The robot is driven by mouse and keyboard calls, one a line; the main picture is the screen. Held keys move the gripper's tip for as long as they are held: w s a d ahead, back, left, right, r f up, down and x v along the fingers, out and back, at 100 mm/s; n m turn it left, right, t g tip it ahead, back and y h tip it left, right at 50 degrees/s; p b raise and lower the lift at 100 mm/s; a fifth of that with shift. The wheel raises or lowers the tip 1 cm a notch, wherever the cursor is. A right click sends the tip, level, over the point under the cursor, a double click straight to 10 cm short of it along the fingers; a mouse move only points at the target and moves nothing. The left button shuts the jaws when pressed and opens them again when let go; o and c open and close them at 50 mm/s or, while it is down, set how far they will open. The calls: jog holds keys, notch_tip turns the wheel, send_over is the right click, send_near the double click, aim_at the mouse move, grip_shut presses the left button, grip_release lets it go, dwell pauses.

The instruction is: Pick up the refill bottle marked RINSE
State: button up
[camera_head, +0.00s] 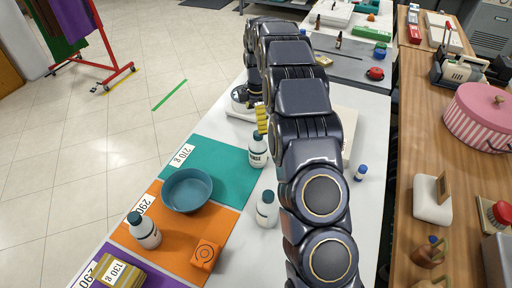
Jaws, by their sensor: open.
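Three white refill bottles with dark teal caps stand upright on the table. One bottle (258,156) is at the teal mat's right edge, a second bottle (267,213) is on bare white table beside my arm, and a third bottle (146,236) is on the orange mat. Their labels are too small to read, so I cannot tell which is marked RINSE. My arm reaches up the picture and bends down at its far end. My gripper (251,82) shows only partly there, beyond the bottles and apart from them. Its fingertips are hidden.
A blue bowl (187,190) sits across the teal mat (228,168) and orange mat (222,228). A small blue-capped bottle (361,173) is right of my arm. A wooden counter (410,160) is on the right.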

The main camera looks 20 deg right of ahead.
aim_at(258, 140)
jog(key=shift+w+d+f+n, duration=0.25)
jog(key=shift+w+d+f, duration=0.1)
jog(key=shift+f, duration=0.2)
jog(key=shift+w+d+f+n, duration=0.25)
jog(key=shift+w+d+f, duration=0.05)
jog(key=shift+f, duration=0.55)
notch_tip(258, 140, down, 7)
jog(key=shift+a+f, duration=0.1)
jog(key=c, duration=1.4)
